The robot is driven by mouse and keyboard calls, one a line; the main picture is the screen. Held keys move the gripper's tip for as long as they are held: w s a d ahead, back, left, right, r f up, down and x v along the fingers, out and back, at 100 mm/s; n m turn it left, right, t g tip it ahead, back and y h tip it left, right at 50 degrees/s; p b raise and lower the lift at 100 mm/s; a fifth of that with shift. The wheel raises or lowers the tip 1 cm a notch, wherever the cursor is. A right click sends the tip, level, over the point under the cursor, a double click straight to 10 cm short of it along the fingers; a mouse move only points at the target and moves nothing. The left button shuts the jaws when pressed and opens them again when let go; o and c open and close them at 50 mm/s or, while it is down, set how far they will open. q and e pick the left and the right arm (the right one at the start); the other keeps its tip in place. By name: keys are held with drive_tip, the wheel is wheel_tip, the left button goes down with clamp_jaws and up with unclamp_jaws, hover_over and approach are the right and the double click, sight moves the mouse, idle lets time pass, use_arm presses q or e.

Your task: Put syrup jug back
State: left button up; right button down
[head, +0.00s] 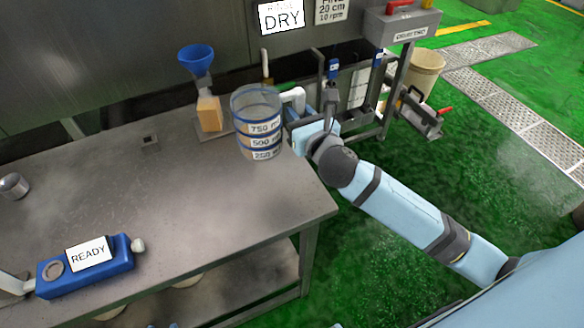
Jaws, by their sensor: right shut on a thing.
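The syrup jug (257,122) is a clear round jug with blue bands and white labels marked 750, 500 and 250. It is upright at the back right of the steel table (150,190), by the table's right edge. Its lower part looks brownish. Its pale handle (294,95) points right. My right gripper (297,117) is shut on the jug at the handle side, with the fingers partly hidden. I cannot tell whether the jug's base touches the table. My left gripper is not in view.
Left of the jug, a blue funnel (196,58) stands above a tan block (209,114). A blue device (85,268) with a READY sign lies at the front left. A small metal knob (14,185) is at the left edge. The table's middle is clear. Beyond is a rack (345,95).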

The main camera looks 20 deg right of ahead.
wheel_tip(320, 180, down, 14)
drive_tip(key=b, duration=0.3)
drive_tip(key=shift+f+b, duration=0.15)
drive_tip(key=shift+b, duration=0.15)
drive_tip(key=shift+f, duration=0.6)
drive_tip(key=c, duration=1.2)
unclamp_jaws()
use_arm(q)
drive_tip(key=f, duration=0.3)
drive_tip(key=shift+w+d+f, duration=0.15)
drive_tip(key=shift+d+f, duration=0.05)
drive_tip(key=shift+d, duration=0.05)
use_arm(e)
drive_tip(key=shift+o, duration=1.2)
drive_tip(key=shift+r, duration=0.1)
